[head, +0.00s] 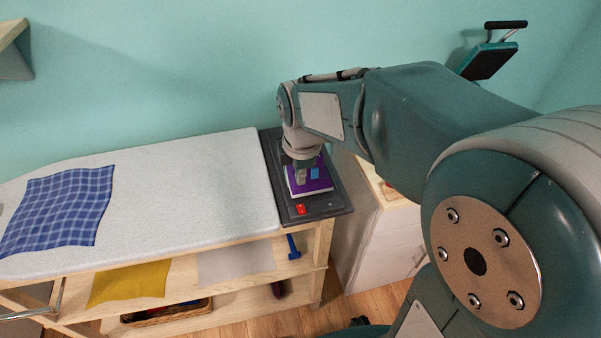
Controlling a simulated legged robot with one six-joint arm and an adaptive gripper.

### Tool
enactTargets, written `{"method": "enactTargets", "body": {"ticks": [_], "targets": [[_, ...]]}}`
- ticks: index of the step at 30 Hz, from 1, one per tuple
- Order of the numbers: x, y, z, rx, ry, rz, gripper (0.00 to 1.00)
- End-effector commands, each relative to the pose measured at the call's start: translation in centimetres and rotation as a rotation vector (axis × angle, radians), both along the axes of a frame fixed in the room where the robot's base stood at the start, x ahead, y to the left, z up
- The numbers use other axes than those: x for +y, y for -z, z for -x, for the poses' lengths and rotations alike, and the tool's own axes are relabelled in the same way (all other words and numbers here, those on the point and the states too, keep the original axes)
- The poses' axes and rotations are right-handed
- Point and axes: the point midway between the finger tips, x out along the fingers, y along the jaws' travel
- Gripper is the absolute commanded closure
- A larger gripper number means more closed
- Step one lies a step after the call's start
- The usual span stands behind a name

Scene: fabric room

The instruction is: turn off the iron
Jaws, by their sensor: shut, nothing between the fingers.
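My gripper (301,175) points down at the right end of the ironing board (190,190). It is shut, with nothing held. Just below and behind it is a purple and white thing with a light blue part, probably the iron (321,186); my gripper and wrist hide part of it. It rests on a dark plate (333,205). I cannot tell whether my fingertips touch it. A small red switch-like part (300,209) sits at the plate's front edge, in front of the gripper and apart from it.
A blue checked cloth (58,208) lies on the board's left. Shelves below hold a yellow cloth (130,283), a pale cloth (235,264) and a basket (165,312). A white cabinet (375,240) stands right of the board. The board's middle is clear.

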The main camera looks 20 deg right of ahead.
Motion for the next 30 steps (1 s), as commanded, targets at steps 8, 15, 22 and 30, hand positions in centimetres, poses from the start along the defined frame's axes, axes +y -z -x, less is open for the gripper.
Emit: {"method": "enactTargets", "body": {"ticks": [8, 15, 22, 30], "targets": [[-0.2, -0.2, 0.0, 0.000, 0.000, -0.001, 1.00], [0.0, -0.4, -1.5, -0.004, 0.001, 0.000, 1.00], [0.0, -0.4, -1.5, -0.004, 0.000, -0.001, 1.00], [-0.2, 2.6, -1.7, 0.002, 0.000, -0.001, 1.00]]}}
